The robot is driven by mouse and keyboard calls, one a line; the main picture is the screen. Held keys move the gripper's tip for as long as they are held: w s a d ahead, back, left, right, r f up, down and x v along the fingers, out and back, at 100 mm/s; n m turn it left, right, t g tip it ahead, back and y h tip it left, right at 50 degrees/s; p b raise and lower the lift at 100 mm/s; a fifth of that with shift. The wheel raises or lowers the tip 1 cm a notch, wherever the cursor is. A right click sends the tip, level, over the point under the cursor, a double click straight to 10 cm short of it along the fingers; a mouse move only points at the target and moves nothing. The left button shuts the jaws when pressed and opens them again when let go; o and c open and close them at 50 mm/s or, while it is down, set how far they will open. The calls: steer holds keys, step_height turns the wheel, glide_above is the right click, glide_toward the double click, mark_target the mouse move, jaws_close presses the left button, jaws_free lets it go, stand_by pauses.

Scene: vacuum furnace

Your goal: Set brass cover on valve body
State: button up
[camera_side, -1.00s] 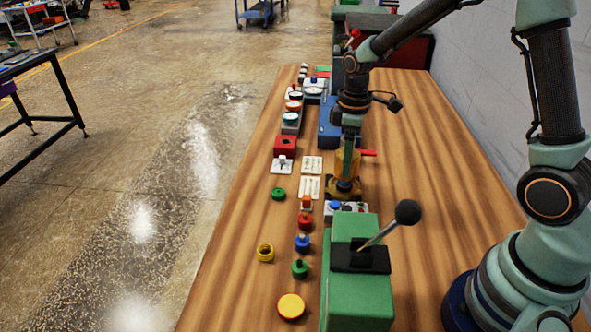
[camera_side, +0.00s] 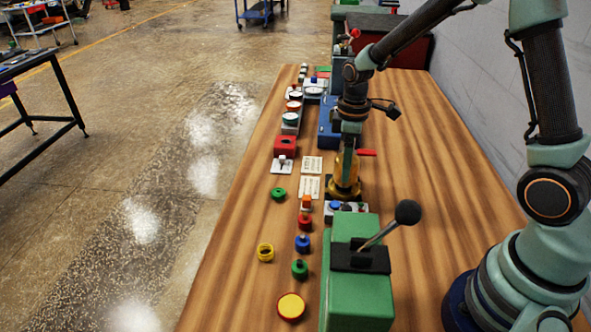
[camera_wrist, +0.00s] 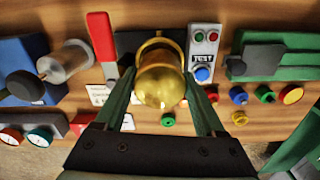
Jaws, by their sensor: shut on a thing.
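The brass cover (camera_side: 345,180) is a shiny gold dome between the fingers of my gripper (camera_side: 347,160). In the wrist view the cover (camera_wrist: 160,85) is large and central, with a finger of my gripper (camera_wrist: 161,88) on each side. The valve body (camera_side: 346,195) has a dark base and is directly below the cover; its dark base (camera_wrist: 130,42) also shows behind the cover in the wrist view. The cover hides most of the valve body. I cannot tell whether the cover is fully seated on it.
A red handle (camera_side: 367,152) lies close by the valve. A TEST button box (camera_side: 345,208) and the green lever unit (camera_side: 357,280) stand nearer the camera. Several coloured caps and buttons line the left. The table is clear to the right.

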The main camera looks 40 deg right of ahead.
steer(key=shift+f, duration=0.25)
steer(key=shift+f, duration=0.35)
steer(key=shift+f, duration=0.65)
stand_by(0.5)
steer(key=o, duration=1.6)
steer(key=shift+c, duration=0.7)
steer(key=shift+o, duration=0.4)
steer(key=shift+w+r, duration=0.1)
